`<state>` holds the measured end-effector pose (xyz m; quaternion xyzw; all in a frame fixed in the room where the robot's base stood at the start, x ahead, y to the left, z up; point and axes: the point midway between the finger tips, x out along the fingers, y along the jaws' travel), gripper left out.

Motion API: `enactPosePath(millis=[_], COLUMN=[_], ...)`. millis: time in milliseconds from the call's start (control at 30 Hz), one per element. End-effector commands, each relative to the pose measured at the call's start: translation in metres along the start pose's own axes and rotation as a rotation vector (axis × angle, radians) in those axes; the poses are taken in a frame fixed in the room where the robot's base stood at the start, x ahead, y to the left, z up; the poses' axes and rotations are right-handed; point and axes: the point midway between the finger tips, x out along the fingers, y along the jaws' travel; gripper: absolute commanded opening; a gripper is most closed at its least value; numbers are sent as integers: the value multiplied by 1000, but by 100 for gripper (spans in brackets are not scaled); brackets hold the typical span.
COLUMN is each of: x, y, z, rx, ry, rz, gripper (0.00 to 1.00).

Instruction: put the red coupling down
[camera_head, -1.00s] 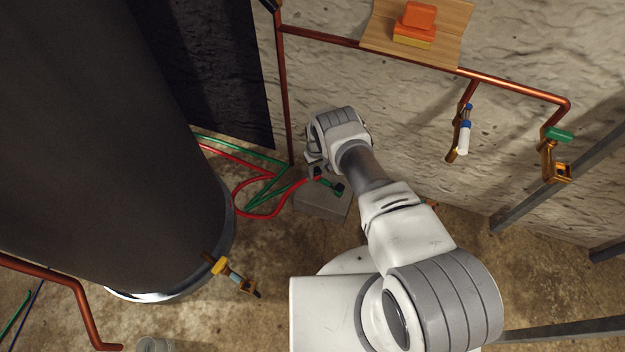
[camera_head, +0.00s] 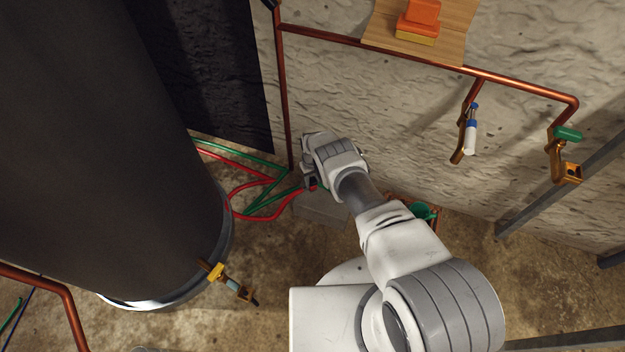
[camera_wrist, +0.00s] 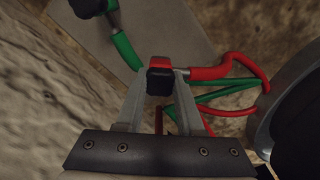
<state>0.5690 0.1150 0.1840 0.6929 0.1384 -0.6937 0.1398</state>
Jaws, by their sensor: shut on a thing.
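The red coupling (camera_wrist: 159,63), with a black end, is between the fingertips of my gripper (camera_wrist: 160,88) in the wrist view. The jaws are shut on it. The red hose (camera_wrist: 212,72) runs from it to the right and loops back. In the head view my gripper (camera_head: 311,184) is beside the grey block (camera_head: 322,212), and its own body partly hides the coupling. In the wrist view the block's flat top (camera_wrist: 160,30) lies beyond the coupling; I cannot tell whether they touch. The green hose's coupling (camera_wrist: 92,6), black-ended, lies at the upper left on the block.
A large dark tank (camera_head: 110,130) stands left of the gripper. The rough wall (camera_head: 380,110) carries copper pipes (camera_head: 320,34). Red and green hoses (camera_head: 245,205) lie on the floor between tank and block. A green item (camera_head: 421,211) shows behind my arm.

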Motion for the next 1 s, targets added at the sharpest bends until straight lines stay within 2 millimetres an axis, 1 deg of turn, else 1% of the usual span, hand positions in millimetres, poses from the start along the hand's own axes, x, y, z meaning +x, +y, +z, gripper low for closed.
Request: enactPosePath(millis=[200, 367, 400, 533, 833, 1000], x=[6, 7, 7, 7, 6, 2], y=[0, 0, 0, 0, 0, 0], z=[0, 0, 0, 0, 0, -1], rx=[-1, -1, -1, -1, -1, 0], ry=[0, 0, 0, 0, 0, 1], rz=[1, 1, 1, 1, 0, 0], gripper=[0, 0, 44, 66, 66, 66])
